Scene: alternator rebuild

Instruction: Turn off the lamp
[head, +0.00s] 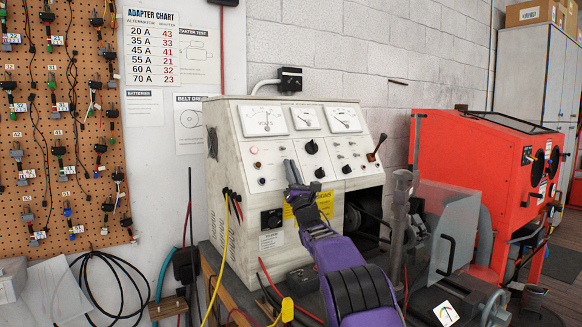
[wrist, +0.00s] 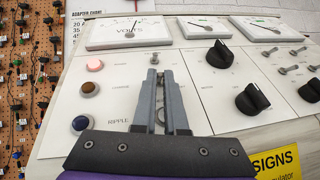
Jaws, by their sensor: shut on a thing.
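A round pinkish lamp (wrist: 95,64) shines on the sloping white panel of the test bench; it also shows in the head view (head: 254,150). My gripper (wrist: 161,76) reaches over the panel just right of the lamp, its two grey fingers nearly together. A small metal part (wrist: 160,116), apparently a switch lever, shows in the narrow gap between them. The fingers hide most of it. In the head view my gripper (head: 292,172) is at the panel's left half, below the left meter.
Black knobs (wrist: 220,54) and several metal toggles lie to the right. Meters (head: 263,121) line the panel top. An orange cabinet (head: 455,165) stands right; cables hang left.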

